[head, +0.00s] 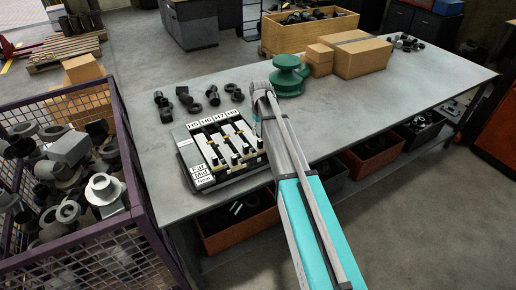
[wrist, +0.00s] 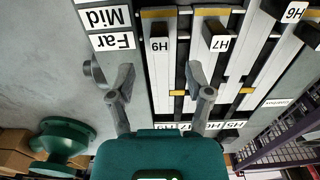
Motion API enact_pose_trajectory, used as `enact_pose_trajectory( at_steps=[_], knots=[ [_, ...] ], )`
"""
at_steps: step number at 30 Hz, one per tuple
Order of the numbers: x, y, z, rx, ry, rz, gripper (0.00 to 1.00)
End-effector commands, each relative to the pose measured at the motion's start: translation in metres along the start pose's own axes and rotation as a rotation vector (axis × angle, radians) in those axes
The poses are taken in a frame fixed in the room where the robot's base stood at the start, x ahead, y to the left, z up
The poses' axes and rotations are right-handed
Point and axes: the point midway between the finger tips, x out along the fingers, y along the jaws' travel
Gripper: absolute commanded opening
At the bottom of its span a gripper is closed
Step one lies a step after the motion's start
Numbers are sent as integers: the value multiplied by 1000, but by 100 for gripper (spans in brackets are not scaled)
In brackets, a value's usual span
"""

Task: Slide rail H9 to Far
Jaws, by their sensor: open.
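The slide panel (head: 228,172) lies on the bench with several parallel rails, labelled along its far edge, and Far, Mid and Near plates at its left in the head view. In the wrist view rail H9's black, labelled handle (wrist: 160,35) stands beside the Far (wrist: 113,41) and Mid (wrist: 105,18) plates; its exact stop is hard to tell. My gripper (wrist: 160,77) is open and empty, its fingers apart on either side of the H9 lane, below the handle in the picture. In the head view my arm hides the gripper's fingers.
Rail H7's handle (wrist: 217,36) is close beside H9. Several dark fittings (head: 184,98) lie behind the panel. A green round part (head: 288,78) and cardboard boxes (head: 358,58) stand to the right. A mesh crate (head: 62,105) is at the left. The right of the bench is mostly clear.

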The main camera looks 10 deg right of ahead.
Motion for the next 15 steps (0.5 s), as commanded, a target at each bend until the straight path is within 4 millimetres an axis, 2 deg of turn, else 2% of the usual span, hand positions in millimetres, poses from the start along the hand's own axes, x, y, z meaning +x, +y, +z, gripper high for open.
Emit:
enact_pose_trajectory(
  at_steps=[1, 15],
  knots=[
    [8, 0, 0, 0, 0, 0, 66],
    [44, -1, 0, -1, 0, 0, 66]
  ],
)
